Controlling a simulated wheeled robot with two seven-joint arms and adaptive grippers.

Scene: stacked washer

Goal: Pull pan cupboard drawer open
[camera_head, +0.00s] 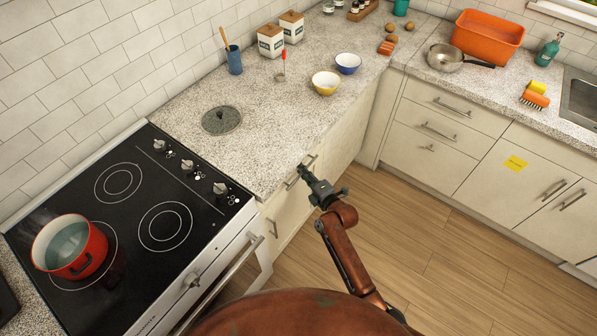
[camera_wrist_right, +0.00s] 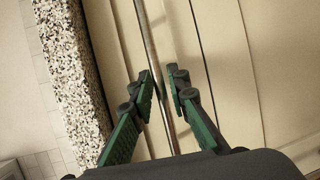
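The cream drawer front (camera_wrist_right: 235,70) under the left counter, right of the stove, carries a long metal bar handle (camera_wrist_right: 150,40). The same handle (camera_head: 298,178) shows small in the head view, partly hidden by my gripper. My right gripper (camera_head: 304,171) is at this handle, just below the counter edge. In the right wrist view the green-padded fingers of the gripper (camera_wrist_right: 160,80) are apart, one on each side of the bar, with small gaps visible. The front looks closed, flush with its neighbours. My left gripper is not in view.
The stove (camera_head: 130,215) with a red pot (camera_head: 72,247) is at the left. The granite counter (camera_head: 245,125) edge runs close beside my gripper. Another handle (camera_head: 272,229) lies nearer the stove. The wooden floor (camera_head: 420,235) in front of the cupboards is clear.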

